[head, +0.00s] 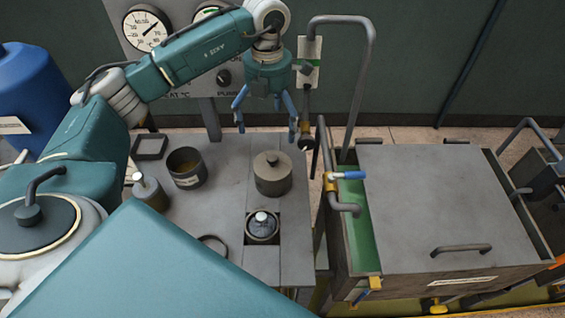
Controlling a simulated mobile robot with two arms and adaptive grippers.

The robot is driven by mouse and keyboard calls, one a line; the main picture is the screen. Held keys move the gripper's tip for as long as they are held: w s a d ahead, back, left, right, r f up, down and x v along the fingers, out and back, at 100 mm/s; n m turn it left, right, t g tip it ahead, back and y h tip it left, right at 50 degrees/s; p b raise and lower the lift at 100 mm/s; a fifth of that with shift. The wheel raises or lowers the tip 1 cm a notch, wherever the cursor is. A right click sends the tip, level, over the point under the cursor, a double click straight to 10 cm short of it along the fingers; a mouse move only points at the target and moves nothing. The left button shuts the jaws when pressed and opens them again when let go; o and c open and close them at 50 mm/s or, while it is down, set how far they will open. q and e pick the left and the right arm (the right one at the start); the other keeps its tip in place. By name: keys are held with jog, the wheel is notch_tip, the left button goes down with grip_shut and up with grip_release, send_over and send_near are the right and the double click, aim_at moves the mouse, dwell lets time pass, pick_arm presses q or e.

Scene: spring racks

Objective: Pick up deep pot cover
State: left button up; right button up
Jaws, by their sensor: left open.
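A dark grey round pot (273,184) stands on the grey table, topped by a flat lid with a small knob (272,160); this looks like the deep pot cover. My left gripper (266,130) hangs above and behind it in the head view, fingers pointing down and spread wide. It is open and empty, apart from the lid. A second round vessel (262,228) with a shiny knob sits in a square recess in front of the pot. My right gripper is not in view.
On the grey table (222,195), an open dark pot (187,167), a small container with a pale knob (149,191) and a square frame (150,147) stand left. A large lidded tank (440,200) with pipes and a valve (347,175) is right. A gauge panel stands behind.

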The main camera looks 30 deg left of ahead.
pick_arm(q)
jog(key=b, duration=0.5)
send_over(272, 155)
notch_tip(272, 155, down, 6)
jog(key=shift+r, duration=0.2)
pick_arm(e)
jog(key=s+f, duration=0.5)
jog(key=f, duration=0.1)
pick_arm(q)
notch_tip(272, 155, down, 2)
jog(key=shift+f, duration=0.15)
notch_tip(272, 155, down, 4)
jog(key=shift+r+p, duration=0.25)
jog(key=shift+p, duration=0.05)
jog(key=shift+f, duration=0.3)
jog(key=shift+d+f+p, duration=0.1)
jog(key=shift+f+p, duration=0.15)
jog(key=shift+p, duration=0.1)
jog(key=f, duration=0.1)
jog(key=f+p, duration=0.2)
jog(key=shift+s+d+f, duration=0.15)
jog(key=shift+d+f, duration=0.1)
jog(key=shift+f, duration=0.65)
jog(key=c, duration=1.2)
jog(key=shift+c, duration=0.3)
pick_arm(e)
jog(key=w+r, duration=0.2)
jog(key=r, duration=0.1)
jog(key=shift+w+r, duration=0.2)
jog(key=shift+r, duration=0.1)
